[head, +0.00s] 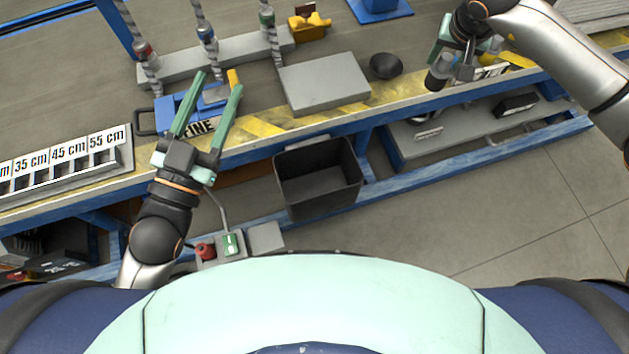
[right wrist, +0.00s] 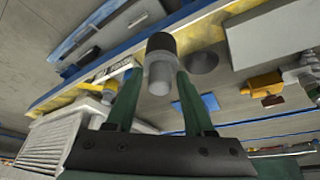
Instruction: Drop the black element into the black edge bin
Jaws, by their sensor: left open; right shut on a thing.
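My right gripper (head: 455,55) is at the upper right of the head view, above the table's front edge. It is shut on the black element (right wrist: 161,43), a short cylinder with a black end and a grey body; the element also shows in the head view (head: 440,72). The black edge bin (head: 318,178) hangs at the table's front edge, left of and below the right gripper; its inside looks empty. My left gripper (head: 218,88) is open and empty, its fingers over the blue box marked FINE (head: 180,108).
A grey flat box (head: 325,82) and a black cone-shaped bowl (head: 386,65) stand on the table behind the bin. A yellow clamp-like thing (head: 310,26) is further back. A length-marked rack (head: 70,160) is at the left. A lower shelf (head: 470,125) is below the right gripper.

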